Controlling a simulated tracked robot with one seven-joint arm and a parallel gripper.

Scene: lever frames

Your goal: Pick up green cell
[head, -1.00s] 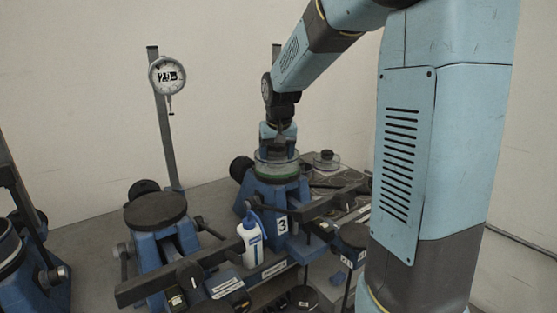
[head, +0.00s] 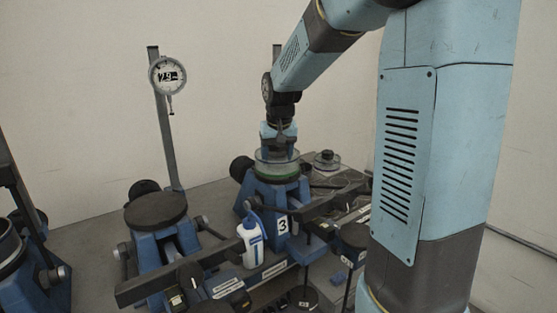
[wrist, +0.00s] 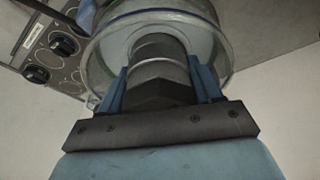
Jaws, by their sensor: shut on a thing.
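The green cell (head: 277,170) is a round clear-walled dish with a green band near its base. In the head view it sits on top of the blue stand marked 3 (head: 268,195). My gripper (head: 278,143) is directly above the cell, pointing down. In the wrist view the cell's clear rim (wrist: 104,50) surrounds a dark ribbed central knob (wrist: 160,62). The fingers of my gripper (wrist: 160,85) are shut on that knob, one on each side. I cannot tell whether the cell's base touches the stand.
A dial gauge (head: 167,75) stands on a post at the left, behind a stand with a dark round top (head: 155,209). A white bottle with a blue cap (head: 252,243) is in front of stand 3. A smaller clear dish (head: 326,160) sits behind right.

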